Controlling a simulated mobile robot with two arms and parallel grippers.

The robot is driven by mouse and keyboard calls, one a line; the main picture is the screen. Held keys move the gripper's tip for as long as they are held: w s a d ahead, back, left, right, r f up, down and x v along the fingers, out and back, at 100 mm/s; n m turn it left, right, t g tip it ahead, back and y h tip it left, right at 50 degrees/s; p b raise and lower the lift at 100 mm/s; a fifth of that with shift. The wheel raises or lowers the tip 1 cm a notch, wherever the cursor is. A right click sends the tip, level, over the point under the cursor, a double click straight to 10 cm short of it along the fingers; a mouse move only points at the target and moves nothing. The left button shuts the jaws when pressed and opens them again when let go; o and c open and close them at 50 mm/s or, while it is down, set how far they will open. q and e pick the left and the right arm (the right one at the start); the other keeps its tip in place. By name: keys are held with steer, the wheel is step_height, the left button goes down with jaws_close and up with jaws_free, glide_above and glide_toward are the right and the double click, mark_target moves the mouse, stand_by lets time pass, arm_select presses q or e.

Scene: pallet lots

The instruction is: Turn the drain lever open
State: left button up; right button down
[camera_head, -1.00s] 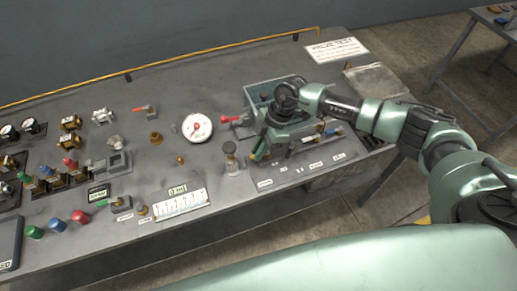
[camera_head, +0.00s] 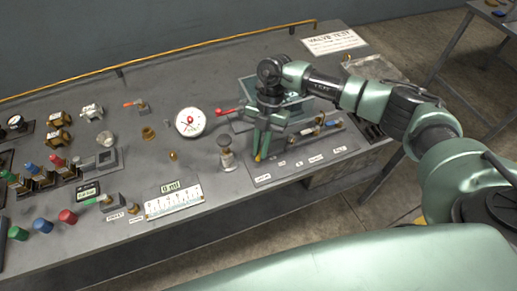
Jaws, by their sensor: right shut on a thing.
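My right gripper (camera_head: 262,150) points down over the small valve panel at the right part of the bench. It is shut on a small lever with a yellow tip (camera_head: 258,158), which shows just below the fingers. The rest of this lever is hidden by the gripper. Small labels (camera_head: 262,178) run along the panel's front edge; they are too small to read, so I cannot tell which names the drain. My left gripper is not in view.
A red-handled valve (camera_head: 225,111) and a round white gauge (camera_head: 191,122) stand left of the gripper. Small blue and red handles (camera_head: 325,123) lie to its right. A grey-and-brass post (camera_head: 226,155) stands close on the left. A digital display (camera_head: 171,187) sits at the front.

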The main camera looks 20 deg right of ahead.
steer(key=n+b, duration=0.1)
steer(key=n, duration=0.1)
steer(key=d+n+h+b, duration=0.1)
steer(key=n+b, duration=0.1)
steer(key=shift+s+f+n+g, duration=0.1)
steer(key=shift+s+n+g, duration=0.1)
steer(key=shift+n+g, duration=0.15)
steer(key=n+b, duration=0.1)
steer(key=n+h+b, duration=0.1)
steer(key=shift+s+d+n+h+b, duration=0.1)
steer(key=shift+d+n+h+b, duration=0.2)
steer(key=shift+n, duration=0.05)
steer(key=shift+d+n+h+b, duration=0.25)
steer(key=shift+n+b, duration=0.2)
steer(key=shift+n, duration=0.25)
steer(key=shift+r, duration=0.2)
steer(key=c, duration=1.5)
jaws_free()
steer(key=shift+o, duration=0.2)
